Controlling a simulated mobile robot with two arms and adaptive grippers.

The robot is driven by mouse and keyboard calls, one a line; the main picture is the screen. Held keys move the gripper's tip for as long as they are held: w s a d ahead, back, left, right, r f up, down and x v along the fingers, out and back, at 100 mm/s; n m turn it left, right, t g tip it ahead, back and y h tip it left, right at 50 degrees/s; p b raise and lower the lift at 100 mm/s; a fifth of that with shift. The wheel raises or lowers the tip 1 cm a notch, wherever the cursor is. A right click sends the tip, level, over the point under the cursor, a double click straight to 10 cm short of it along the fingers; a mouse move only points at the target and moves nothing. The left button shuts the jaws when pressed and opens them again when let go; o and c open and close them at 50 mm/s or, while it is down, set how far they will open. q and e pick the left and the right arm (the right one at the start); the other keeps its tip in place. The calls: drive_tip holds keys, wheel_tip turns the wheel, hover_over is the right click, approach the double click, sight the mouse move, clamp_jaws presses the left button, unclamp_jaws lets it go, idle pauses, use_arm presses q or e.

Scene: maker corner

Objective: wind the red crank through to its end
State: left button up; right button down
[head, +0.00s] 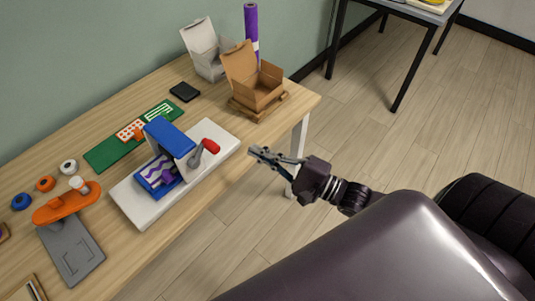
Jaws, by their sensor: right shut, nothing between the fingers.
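The red crank (211,146) is a red handle on a grey arm. It is on the right side of a blue and grey machine (170,137) standing on a white base plate (138,212). A purple and white striped piece (160,172) lies in the blue tray at the machine's front. My right gripper (256,153) is to the right of the crank, apart from it, just off the table's front edge. Its fingers are shut and empty. My left gripper is not in view.
The wooden table (215,95) holds an open cardboard box (255,88), a white box (205,52) and a black block (185,91) behind the machine.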

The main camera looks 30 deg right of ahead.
drive_tip(key=w+a+r+p, duration=0.2)
drive_tip(key=w+a, duration=0.1)
drive_tip(key=a, duration=0.3)
drive_tip(key=shift+w+a, duration=0.1)
drive_tip(key=shift+r, duration=0.1)
drive_tip(key=shift+s+a+r+p, duration=0.2)
drive_tip(key=shift+a+r+p, duration=0.3)
drive_tip(key=shift+p, duration=0.45)
